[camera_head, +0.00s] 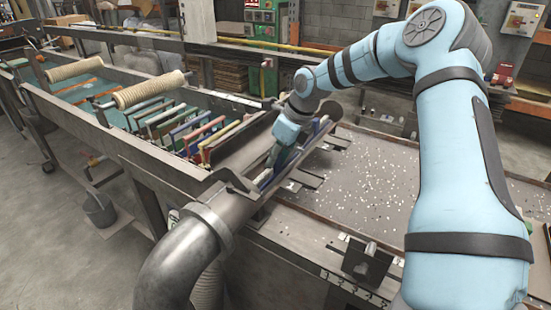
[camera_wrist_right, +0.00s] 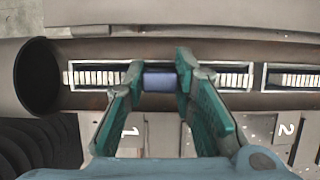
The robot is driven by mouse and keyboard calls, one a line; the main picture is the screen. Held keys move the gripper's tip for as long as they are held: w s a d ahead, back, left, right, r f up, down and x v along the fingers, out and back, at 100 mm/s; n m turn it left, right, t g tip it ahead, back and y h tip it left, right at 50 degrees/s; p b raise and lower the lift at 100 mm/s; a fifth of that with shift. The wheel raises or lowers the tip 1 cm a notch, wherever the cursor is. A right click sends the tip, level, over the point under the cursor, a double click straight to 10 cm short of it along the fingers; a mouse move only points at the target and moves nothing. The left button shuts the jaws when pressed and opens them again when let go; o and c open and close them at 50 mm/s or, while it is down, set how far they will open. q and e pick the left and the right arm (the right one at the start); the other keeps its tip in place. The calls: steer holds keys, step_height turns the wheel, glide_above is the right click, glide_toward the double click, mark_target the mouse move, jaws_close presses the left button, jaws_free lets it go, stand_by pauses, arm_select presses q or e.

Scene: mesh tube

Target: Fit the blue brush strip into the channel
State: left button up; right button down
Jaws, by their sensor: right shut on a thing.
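My right gripper (camera_head: 278,158) reaches down to the metal tube beside the long tank. In the right wrist view its two teal fingers (camera_wrist_right: 159,72) are shut on the blue brush strip (camera_wrist_right: 160,82), whose blue middle shows between them. The strip lies across the view, lengthwise along the tube and over a framed channel (camera_wrist_right: 232,66). White bristle-like segments show on both sides of the fingers. I cannot tell whether the strip is seated or just above the channel; the fingers hide part of it. My left gripper is not in view.
A second framed slot (camera_wrist_right: 292,78) lies at the right, with plates marked 1 (camera_wrist_right: 130,132) and 2 (camera_wrist_right: 287,130) below. The tube's open end (camera_wrist_right: 38,78) is at left. A tank (camera_head: 125,145) holds several coloured racks. A speckled worktop (camera_head: 400,195) lies right of the tube.

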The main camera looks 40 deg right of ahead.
steer(key=shift+w+d+f, duration=0.1)
steer(key=shift+f, duration=0.05)
steer(key=shift+f, duration=0.1)
steer(key=c, duration=1.3)
jaws_free()
steer(key=shift+c, duration=0.2)
steer(key=shift+r, duration=0.35)
steer(key=p+v, duration=0.1)
steer(key=v, duration=1.1)
steer(key=shift+f, duration=0.1)
